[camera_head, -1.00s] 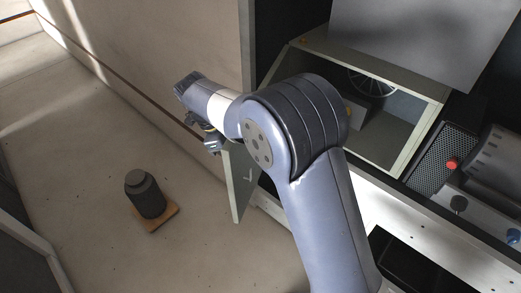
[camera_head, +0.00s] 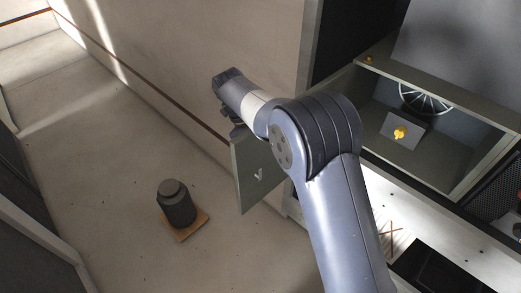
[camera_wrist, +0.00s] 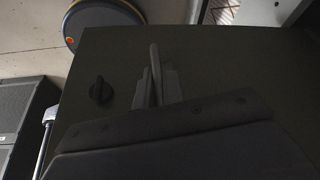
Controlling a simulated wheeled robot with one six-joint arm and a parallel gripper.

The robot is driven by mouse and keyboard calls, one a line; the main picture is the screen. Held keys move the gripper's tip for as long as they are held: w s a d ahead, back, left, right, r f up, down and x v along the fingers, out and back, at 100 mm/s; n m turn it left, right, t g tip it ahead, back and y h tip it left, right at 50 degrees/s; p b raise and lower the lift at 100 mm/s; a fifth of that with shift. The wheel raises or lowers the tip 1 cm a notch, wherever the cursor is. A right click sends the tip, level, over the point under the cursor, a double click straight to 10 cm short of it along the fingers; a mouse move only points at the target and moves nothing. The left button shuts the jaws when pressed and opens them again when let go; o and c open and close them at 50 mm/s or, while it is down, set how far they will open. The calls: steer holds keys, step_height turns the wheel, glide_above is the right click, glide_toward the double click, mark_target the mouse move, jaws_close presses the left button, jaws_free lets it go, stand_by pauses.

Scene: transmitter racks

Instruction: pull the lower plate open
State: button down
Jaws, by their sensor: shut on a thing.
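The lower plate (camera_head: 259,178) is a grey-green panel standing swung out from the cabinet, left of its opening. In the wrist view the plate (camera_wrist: 225,60) is dark and fills most of the picture. My gripper (camera_wrist: 157,84) is shut on an upright handle (camera_wrist: 154,58) on its face. A black knob (camera_wrist: 100,91) sits on the plate left of the handle. In the head view my gripper (camera_head: 238,130) is at the plate's upper left edge, its fingertips mostly hidden.
The open cabinet compartment (camera_head: 428,150) holds a fan wheel (camera_head: 426,98) and a box with a yellow knob (camera_head: 399,132). A dark canister (camera_head: 176,204) stands on a wooden board (camera_head: 185,228) on the floor, left of the plate. Floor between them is clear.

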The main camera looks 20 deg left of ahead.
steer(key=c, duration=1.5)
jaws_free()
steer(key=v, duration=1)
steer(key=shift+a+r, duration=0.15)
steer(key=shift+r, duration=0.2)
steer(key=shift+x, duration=5.4)
steer(key=shift+s, duration=0.1)
